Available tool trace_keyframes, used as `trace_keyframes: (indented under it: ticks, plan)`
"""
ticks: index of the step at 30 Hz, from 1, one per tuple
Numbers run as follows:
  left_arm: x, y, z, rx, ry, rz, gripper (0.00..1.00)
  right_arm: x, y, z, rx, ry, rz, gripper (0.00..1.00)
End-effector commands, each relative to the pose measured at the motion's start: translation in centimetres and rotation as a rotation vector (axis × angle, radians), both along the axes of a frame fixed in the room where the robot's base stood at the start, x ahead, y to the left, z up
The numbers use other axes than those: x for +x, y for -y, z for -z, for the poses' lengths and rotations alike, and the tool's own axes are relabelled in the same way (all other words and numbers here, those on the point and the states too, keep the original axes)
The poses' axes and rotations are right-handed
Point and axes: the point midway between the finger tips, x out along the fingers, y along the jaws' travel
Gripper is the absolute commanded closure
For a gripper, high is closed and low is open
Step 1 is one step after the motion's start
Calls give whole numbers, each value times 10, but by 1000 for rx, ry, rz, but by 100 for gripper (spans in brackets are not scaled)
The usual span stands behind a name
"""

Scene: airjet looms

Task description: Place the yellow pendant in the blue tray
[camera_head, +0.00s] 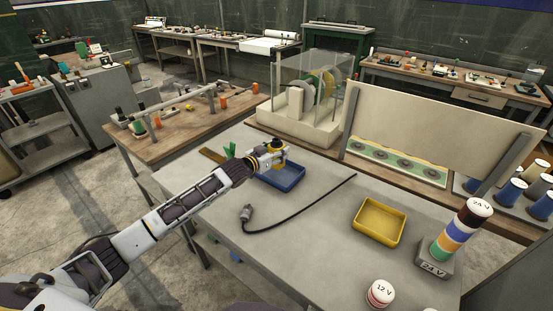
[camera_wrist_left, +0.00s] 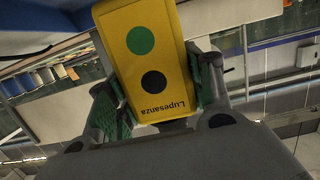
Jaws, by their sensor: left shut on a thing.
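My left gripper (camera_head: 268,158) is shut on the yellow pendant (camera_wrist_left: 145,25), a yellow box with a green and a black button and an upside-down label. Its green-padded fingers press both sides of it in the left wrist view. In the head view the yellow pendant (camera_head: 276,144) shows small at the gripper's tip, over the back part of the blue tray (camera_head: 289,186). The tray lies on the grey table, its back left partly hidden by the gripper. Whether the pendant touches the tray cannot be told. My right gripper is not in view.
A black cable with a plug (camera_head: 246,213) lies on the table in front of the tray. A yellow tray (camera_head: 378,221) and a stacked coloured light (camera_head: 461,232) stand to the right. A clear-covered machine (camera_head: 313,97) stands behind.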

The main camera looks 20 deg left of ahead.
Motion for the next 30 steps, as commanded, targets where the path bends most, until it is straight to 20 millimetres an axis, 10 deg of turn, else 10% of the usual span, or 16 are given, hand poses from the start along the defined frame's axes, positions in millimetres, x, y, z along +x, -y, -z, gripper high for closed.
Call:
trace_keyframes:
  ticks: [24, 25, 30]
  plan:
    - [0, 0, 35, -1, 1, 1, 81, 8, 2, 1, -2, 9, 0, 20]
    - [0, 0, 36, 0, -1, 0, 45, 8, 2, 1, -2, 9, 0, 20]
    - [0, 0, 36, 1, -2, 0, 27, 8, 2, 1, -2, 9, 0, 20]
